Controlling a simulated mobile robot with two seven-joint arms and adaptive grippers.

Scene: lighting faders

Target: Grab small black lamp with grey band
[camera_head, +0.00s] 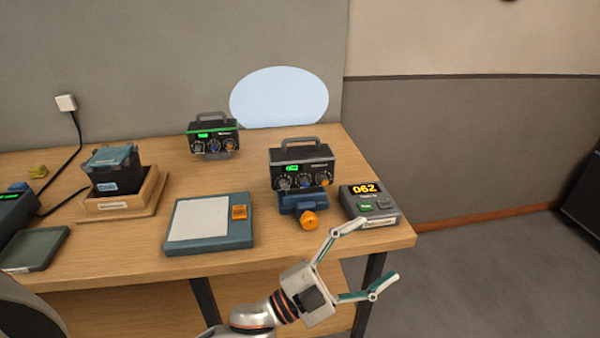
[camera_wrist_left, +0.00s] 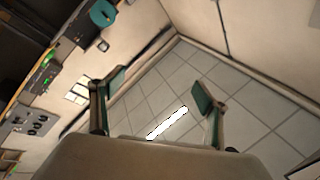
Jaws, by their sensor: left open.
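I cannot pick out a clear small black lamp with a grey band. Two black boxes with grey handles, knobs and green displays stand on the table: a nearer one (camera_head: 303,168) on a blue clamp-like base with an orange knob, and a farther one (camera_head: 213,138) at the back. Whether either is the lamp I cannot tell. My left gripper (camera_head: 378,249) is open and empty, off the table's front right corner, apart from both boxes. My right gripper is not in view.
A grey meter reading 062 (camera_head: 372,204) stands near the right table edge, closest to the gripper. A blue-framed white pad (camera_head: 200,220) lies at the front. A dark container (camera_head: 113,172) sits in a wooden tray (camera_head: 150,192) at left. The table (camera_head: 165,262) has bare wood between items.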

